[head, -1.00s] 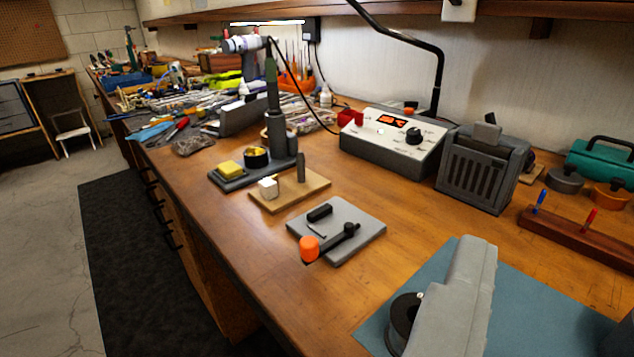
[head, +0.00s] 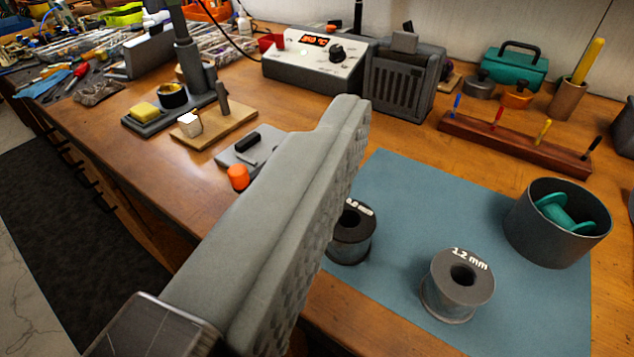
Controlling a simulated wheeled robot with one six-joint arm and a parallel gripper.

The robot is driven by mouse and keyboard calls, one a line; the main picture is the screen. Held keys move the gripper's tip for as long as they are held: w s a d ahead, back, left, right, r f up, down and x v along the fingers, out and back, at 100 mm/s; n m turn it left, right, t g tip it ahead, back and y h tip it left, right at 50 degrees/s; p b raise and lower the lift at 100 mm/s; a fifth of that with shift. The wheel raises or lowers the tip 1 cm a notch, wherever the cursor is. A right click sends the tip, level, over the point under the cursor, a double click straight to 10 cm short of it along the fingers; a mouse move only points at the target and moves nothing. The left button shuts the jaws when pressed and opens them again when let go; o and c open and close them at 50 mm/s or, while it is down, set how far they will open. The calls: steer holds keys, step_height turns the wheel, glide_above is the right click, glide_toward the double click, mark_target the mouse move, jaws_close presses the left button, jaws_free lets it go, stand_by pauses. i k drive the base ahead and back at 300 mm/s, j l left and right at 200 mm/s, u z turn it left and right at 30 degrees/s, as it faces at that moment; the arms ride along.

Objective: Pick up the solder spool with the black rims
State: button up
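A solder spool with black rims (head: 350,238) stands on the blue mat (head: 425,195), partly hidden by my gripper finger. Its white label is only partly readable. A second, grey-rimmed spool (head: 458,287) marked "1.2 mm" stands to its right, nearer the camera. A teal spool (head: 562,215) lies inside a dark round pot (head: 553,250). My gripper (head: 275,215) shows one large grey finger across the middle of the view, its ridged inner face bare and facing right. The other finger is out of view. Nothing is held against the visible finger.
A grey plate (head: 235,156) with an orange-tipped tool is left of my finger. Behind the mat are a wooden pen rack (head: 515,143), a grey vented box (head: 400,85) and a soldering station (head: 315,65). The mat is clear between spools and rack.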

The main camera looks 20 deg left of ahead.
mark_target(351, 244)
steer(key=l+u, duration=0.2)
steer(key=l, duration=0.2)
steer(key=k+l+u, duration=0.2)
steer(key=l, duration=0.2)
steer(key=l+u, duration=0.2)
steer(key=l, duration=0.2)
steer(key=k+l+u, duration=0.2)
steer(key=l, duration=0.15)
steer(key=k+l+u, duration=0.2)
steer(key=l, duration=0.15)
steer(key=i, duration=0.05)
